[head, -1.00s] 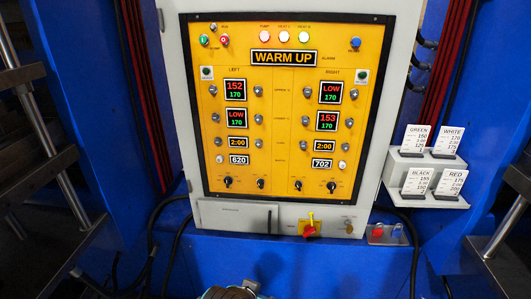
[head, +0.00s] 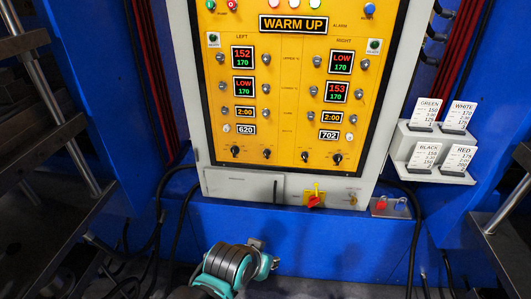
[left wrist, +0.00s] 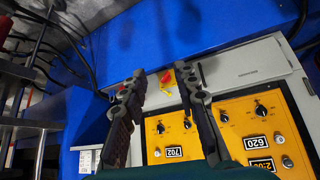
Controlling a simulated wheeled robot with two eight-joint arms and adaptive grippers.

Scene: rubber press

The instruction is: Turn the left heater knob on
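The yellow control panel (head: 285,110) fills the upper middle of the head view. At the bottom of its LEFT half are two black knobs, an outer one (head: 235,151) and an inner one (head: 267,154); their labels are too small to read. In the left wrist view the panel is upside down, with the outer knob (left wrist: 260,112) and inner knob (left wrist: 223,118) right of the fingers. My left gripper (left wrist: 163,80) is open and empty, apart from the knobs. In the head view only my teal and dark left arm parts show, below the panel. My right gripper is out of view.
A red switch on a yellow plate (head: 314,200) sits below the panel. A white card holder (head: 432,155) juts out right of the panel. Black cables hang on both sides. The space before the panel looks clear.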

